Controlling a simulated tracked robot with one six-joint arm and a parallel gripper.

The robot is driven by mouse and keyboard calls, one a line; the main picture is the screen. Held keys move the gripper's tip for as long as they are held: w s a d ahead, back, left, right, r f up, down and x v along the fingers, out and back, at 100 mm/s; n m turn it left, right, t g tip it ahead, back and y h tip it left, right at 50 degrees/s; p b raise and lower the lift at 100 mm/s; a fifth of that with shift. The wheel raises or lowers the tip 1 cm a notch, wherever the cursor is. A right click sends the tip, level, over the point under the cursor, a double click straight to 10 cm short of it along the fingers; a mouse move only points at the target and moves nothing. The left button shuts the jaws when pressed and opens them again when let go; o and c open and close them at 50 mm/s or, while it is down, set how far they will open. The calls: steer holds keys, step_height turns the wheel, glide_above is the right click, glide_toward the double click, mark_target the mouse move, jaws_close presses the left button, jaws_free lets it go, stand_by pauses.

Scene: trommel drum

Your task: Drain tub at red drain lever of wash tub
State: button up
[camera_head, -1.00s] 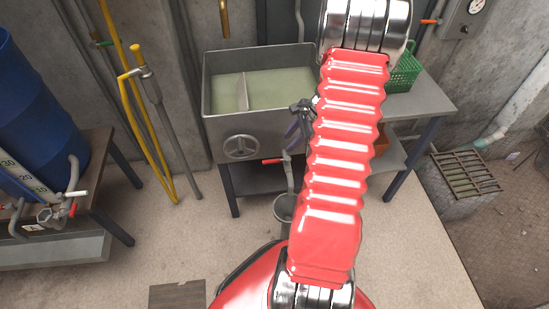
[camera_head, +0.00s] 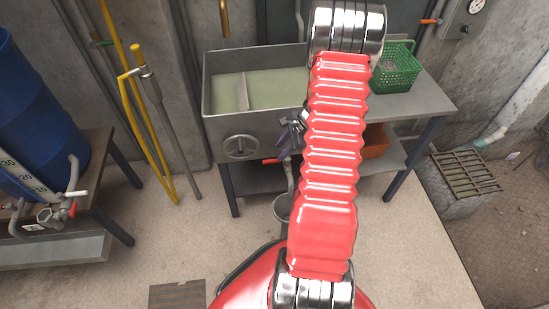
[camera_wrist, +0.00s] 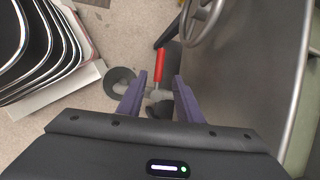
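The grey wash tub (camera_head: 221,122) holds greenish water, with a handwheel on its front; its side fills the right of the wrist view (camera_wrist: 250,75). The red drain lever (camera_head: 272,161) sits on a pipe below the tub's front. In the wrist view the red lever (camera_wrist: 159,67) lies beyond the fingers, pointing up the picture between and ahead of their tips. My gripper (camera_wrist: 156,80) is open and empty, its purple fingers apart from the lever. In the head view my red arm hides part of the gripper.
A bucket (camera_head: 282,208) stands on the floor under the drain. A green basket (camera_head: 396,68) stands on the side table at right. A blue barrel (camera_head: 40,105) on a bench and yellow pipes are at left. The floor in front is mostly clear.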

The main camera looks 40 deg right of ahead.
mark_target(272, 160)
steer(key=shift+x, duration=3.55)
steer(key=shift+a, duration=0.1)
jaws_close()
